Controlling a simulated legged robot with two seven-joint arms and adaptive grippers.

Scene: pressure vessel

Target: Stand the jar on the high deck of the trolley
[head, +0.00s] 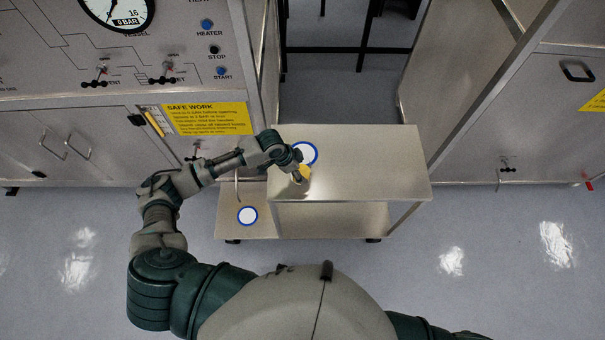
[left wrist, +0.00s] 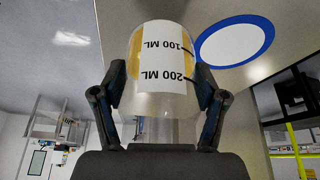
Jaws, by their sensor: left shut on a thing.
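The jar (left wrist: 160,95) is clear, with a white label reading 100 ML and 200 ML and something yellow inside. My left gripper (left wrist: 158,100) is shut on it, one finger on each side. In the head view the jar (head: 304,171) shows as a small yellow patch at my left gripper (head: 297,175), over the left part of the trolley's high deck (head: 365,165). A blue-ringed white disc (head: 306,153) marks that deck just behind the jar; it also shows in the left wrist view (left wrist: 235,42). I cannot tell whether the jar touches the deck. My right gripper is out of view.
A panel with a gauge (head: 117,10) and valves stands at the left. A cabinet (head: 545,120) stands at the right. The high deck's right part is clear.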

